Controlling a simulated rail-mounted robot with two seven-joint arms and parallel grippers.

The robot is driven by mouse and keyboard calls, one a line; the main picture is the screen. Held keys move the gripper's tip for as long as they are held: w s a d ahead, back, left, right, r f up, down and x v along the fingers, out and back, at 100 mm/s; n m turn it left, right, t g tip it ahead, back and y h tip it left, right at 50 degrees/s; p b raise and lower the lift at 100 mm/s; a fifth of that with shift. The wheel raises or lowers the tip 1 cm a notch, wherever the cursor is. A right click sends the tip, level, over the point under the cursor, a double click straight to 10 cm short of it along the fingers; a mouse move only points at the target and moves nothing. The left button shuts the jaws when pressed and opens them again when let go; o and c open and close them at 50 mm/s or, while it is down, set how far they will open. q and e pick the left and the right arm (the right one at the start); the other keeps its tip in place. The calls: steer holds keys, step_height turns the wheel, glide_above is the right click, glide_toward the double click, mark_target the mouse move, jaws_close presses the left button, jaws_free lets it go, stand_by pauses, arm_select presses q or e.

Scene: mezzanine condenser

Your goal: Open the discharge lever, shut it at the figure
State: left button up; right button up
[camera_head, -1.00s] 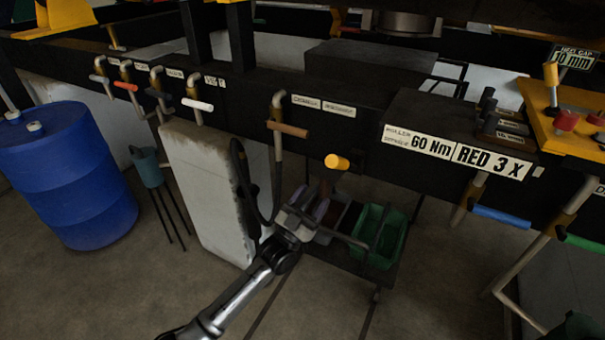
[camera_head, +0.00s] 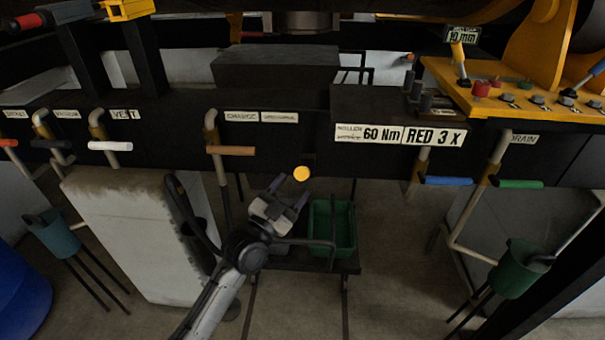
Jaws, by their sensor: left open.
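A round yellow-orange knob (camera_head: 302,173) shows end-on below the dark beam, in front of the shadow under it. It may be the end of the discharge lever; its stem is hidden or too dark to see. A pair of small labels (camera_head: 260,117) sits on the beam up and to the left, hard to read. A brown-handled lever (camera_head: 230,151) on a pale pipe hangs below them. My left gripper (camera_head: 288,192) is open and empty, its fingers just below and left of the knob in the picture. I cannot tell whether they touch it. My right gripper is out of view.
A green bin (camera_head: 332,228) stands on a low cart behind my gripper. White (camera_head: 110,146), blue (camera_head: 447,181) and green (camera_head: 520,184) handles hang along the beam. A yellow panel (camera_head: 530,98) with knobs is at upper right. A pale block (camera_head: 130,235) stands at left.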

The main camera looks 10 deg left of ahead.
mark_target(303, 172)
arm_select(q)
steer(key=shift+b+x, duration=0.45)
steer(key=shift+x, duration=2.35)
steer(key=shift+a, duration=0.1)
jaws_close()
